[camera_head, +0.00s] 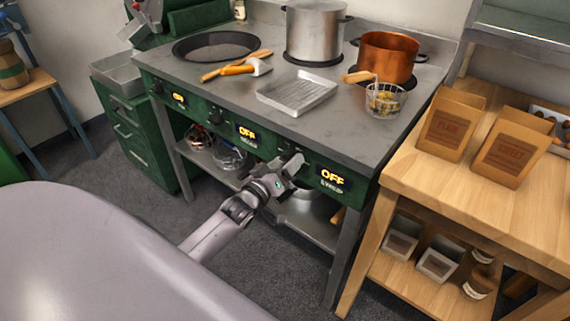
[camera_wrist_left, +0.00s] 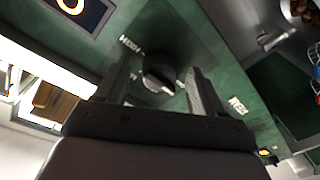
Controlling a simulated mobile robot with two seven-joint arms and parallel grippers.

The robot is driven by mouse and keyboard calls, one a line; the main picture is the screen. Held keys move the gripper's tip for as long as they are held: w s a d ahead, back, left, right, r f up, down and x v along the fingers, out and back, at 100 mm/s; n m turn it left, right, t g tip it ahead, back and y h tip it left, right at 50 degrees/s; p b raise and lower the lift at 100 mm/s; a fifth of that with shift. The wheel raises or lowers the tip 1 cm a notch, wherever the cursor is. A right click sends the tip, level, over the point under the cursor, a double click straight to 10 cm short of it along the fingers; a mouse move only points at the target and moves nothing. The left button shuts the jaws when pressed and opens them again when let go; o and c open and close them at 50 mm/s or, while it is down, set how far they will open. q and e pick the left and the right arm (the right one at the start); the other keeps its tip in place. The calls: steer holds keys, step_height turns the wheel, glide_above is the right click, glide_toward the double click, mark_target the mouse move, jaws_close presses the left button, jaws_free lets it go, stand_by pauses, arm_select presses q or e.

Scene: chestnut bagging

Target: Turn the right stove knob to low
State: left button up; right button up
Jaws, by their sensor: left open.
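The right stove knob (camera_wrist_left: 159,73) is dark and round with a pale mark, on the stove's green front panel (camera_wrist_left: 222,50). In the left wrist view it sits between the two fingers of my left gripper (camera_wrist_left: 162,85), which is open, with a gap visible on both sides. In the head view my left gripper (camera_head: 284,166) is at the front panel and largely hides this knob. My right gripper is not in view.
On the stovetop (camera_head: 225,90) stand a steel pot (camera_head: 315,35), a copper pot (camera_head: 385,60), a pan (camera_head: 215,46) and a metal tray (camera_head: 297,91). A wooden table (camera_head: 480,190) adjoins at right.

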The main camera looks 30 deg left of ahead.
arm_select(q)
steer(key=c, duration=1)
steer(key=shift+m, duration=0.4)
steer(key=m, duration=0.5)
steer(key=m+b, duration=0.1)
steer(key=m, duration=0.5)
steer(key=shift+f+t+h, duration=0.2)
steer(key=shift+t+h, duration=0.1)
steer(key=shift+t, duration=0.1)
steer(key=shift+m, duration=0.4)
